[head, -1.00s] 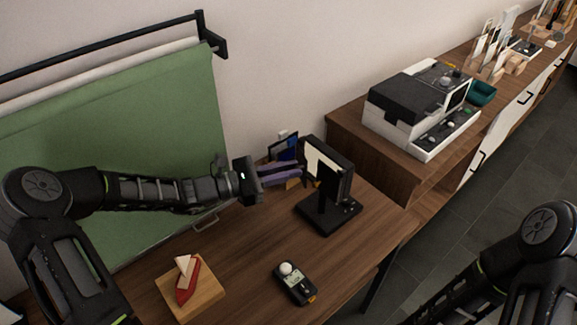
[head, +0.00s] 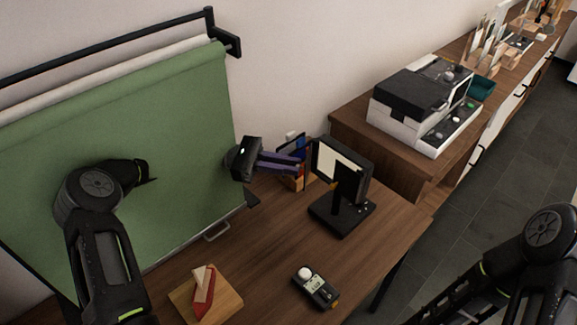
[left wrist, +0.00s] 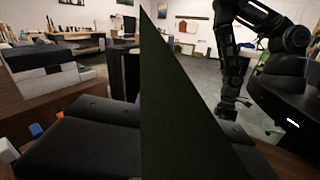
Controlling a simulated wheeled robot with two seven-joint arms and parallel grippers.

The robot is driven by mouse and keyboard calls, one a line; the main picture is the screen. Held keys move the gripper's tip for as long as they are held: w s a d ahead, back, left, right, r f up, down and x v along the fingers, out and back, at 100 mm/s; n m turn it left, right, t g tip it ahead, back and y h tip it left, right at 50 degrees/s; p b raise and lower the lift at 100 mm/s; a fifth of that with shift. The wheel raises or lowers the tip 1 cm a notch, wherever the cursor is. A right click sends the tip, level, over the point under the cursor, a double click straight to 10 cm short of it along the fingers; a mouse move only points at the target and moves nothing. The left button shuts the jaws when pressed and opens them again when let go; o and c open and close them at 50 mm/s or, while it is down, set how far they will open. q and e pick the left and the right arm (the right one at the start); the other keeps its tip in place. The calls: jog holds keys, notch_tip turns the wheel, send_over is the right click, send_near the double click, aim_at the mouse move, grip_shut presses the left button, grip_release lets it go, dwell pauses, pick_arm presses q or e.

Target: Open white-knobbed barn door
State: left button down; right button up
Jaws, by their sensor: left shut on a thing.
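A black lamp-like panel (head: 340,190) stands on the wooden table, with a pale face. Beside its left edge are a dark blue flap and a small white piece (head: 291,136); I cannot tell for sure that this is the white knob. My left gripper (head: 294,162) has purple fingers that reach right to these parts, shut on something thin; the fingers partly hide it. In the left wrist view, small white (left wrist: 8,150), orange (left wrist: 35,130) and blue pieces (left wrist: 60,115) lie left of the dark fingers, and a dark green panel fills the middle.
A green backdrop (head: 60,220) hangs at left and hides my left forearm. A wooden board (head: 230,303) with red and cream pieces and a handheld meter (head: 316,287) lie on the table. A black-and-white machine (head: 410,125) stands on the cabinet. The table's front middle is clear.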

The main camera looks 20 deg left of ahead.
dwell(0.3)
pick_arm(q)
jog(key=c, duration=1.4)
grip_release()
jog(key=shift+s+d+t, duration=0.1)
jog(key=shift+d+t, duration=0.05)
jog(key=shift+t, duration=0.15)
